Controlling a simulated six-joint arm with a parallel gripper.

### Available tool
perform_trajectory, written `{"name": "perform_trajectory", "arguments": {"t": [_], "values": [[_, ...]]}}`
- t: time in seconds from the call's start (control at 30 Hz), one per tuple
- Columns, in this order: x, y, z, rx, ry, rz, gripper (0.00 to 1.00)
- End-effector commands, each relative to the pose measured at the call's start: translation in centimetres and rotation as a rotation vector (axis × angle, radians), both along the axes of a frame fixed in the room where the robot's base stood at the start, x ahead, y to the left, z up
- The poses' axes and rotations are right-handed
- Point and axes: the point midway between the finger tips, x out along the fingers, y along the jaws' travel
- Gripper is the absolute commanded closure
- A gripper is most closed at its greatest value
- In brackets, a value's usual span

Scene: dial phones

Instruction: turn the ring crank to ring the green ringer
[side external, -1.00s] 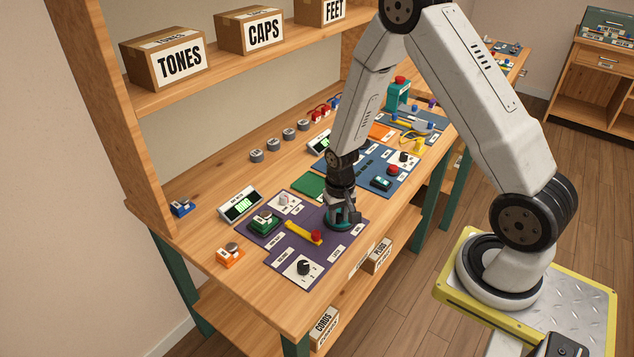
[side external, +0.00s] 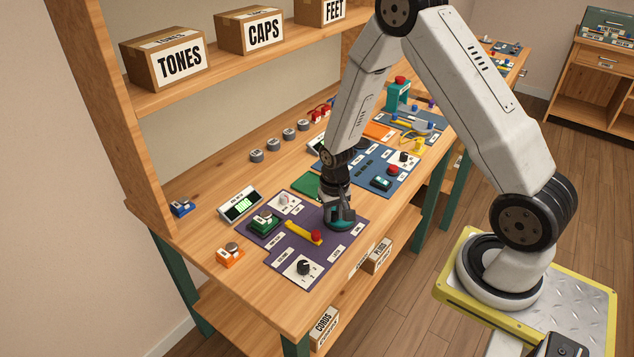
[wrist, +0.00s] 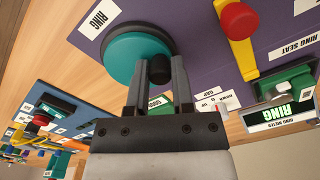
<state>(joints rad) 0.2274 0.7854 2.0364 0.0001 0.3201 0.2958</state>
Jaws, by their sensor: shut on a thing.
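The ring crank (wrist: 138,57) is a teal disc with a dark knob (wrist: 159,70), beside a RING label in the wrist view. In the side view its teal edge (side external: 346,224) shows at the right of the purple panel (side external: 262,255). My gripper (wrist: 158,75) is shut on the crank's knob, one finger on each side; it also shows in the side view (side external: 340,222). The green ringer (side external: 264,221), with a grey dome, sits at the panel's left; its green body also shows at the right of the wrist view (wrist: 288,83).
A yellow lever with a red knob (side external: 316,237) lies between ringer and crank. A lit green meter (side external: 240,204) stands behind the ringer. A black dial (side external: 303,267) is at the panel's front. An orange ringer (side external: 230,256) sits left. A blue panel (side external: 367,180) lies beyond.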

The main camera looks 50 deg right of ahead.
Motion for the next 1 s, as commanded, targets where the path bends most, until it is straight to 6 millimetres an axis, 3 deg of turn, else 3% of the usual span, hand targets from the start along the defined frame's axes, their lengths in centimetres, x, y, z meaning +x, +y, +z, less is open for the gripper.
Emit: {"name": "perform_trajectory", "arguments": {"t": [1.0], "values": [[1.5, -0.7, 0.1, -0.001, -0.004, 0.0, 0.87]]}}
